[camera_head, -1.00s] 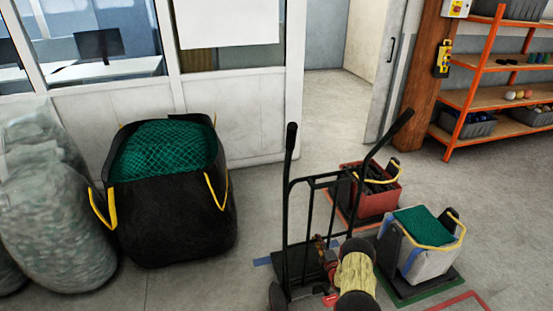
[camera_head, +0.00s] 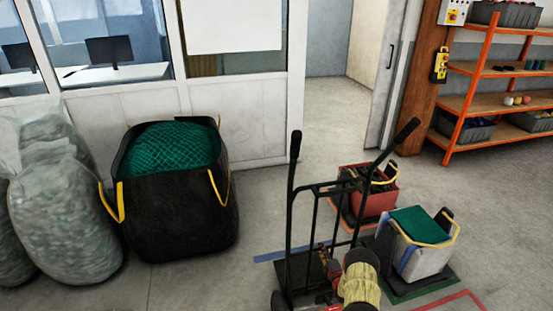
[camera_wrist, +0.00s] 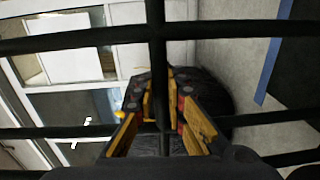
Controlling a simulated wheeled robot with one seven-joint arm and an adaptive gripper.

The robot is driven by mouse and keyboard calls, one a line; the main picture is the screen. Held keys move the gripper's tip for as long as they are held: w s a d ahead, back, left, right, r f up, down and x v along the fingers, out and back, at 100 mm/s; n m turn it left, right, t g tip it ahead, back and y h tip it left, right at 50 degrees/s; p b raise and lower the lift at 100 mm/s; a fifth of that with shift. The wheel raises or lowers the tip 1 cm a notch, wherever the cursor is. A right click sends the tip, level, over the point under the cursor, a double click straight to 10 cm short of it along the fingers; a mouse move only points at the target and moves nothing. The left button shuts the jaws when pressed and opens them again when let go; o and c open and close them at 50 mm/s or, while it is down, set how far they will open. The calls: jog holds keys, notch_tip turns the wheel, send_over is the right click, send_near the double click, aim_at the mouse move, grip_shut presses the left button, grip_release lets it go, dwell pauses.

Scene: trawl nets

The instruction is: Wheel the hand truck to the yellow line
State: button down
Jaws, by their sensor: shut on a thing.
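The black hand truck (camera_head: 330,187) stands in the lower middle of the head view, with two upright handles and a flat plate low at the front. In the wrist view its dark bars (camera_wrist: 60,42) cross close in front of the camera. My gripper (camera_wrist: 162,98) has its fingers, with yellow inner faces, closed around the truck's upright middle bar. The lower part of the truck is partly hidden by my arm and cut off by the frame edge. No yellow line shows on the floor in either view.
A blue floor line (camera_head: 290,252) lies just beyond the truck. A red crate (camera_head: 368,203) and a grey crate (camera_head: 425,262) stand to its right. A black net bag (camera_head: 180,215) and clear sacks (camera_head: 65,220) stand left. An orange shelf (camera_head: 465,110) is back right.

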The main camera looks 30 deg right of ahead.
jog(key=shift+w+d+r+t+b, duration=0.35)
jog(key=shift+d+r+b, duration=0.2)
jog(key=shift+b, duration=0.6)
jog(key=c, duration=2.1)
grip_release()
jog(key=shift+s+d+f, duration=0.1)
jog(key=shift+s+f, duration=0.05)
jog(key=shift+s, duration=0.05)
jog(key=o, duration=0.4)
jog(key=shift+s+a+f, duration=0.1)
jog(key=shift+a+f, duration=0.15)
jog(key=shift+f, duration=0.1)
jog(key=shift+a, duration=0.1)
jog(key=p+v, duration=0.5)
jog(key=v, duration=0.7)
jog(key=shift+a+r, duration=0.1)
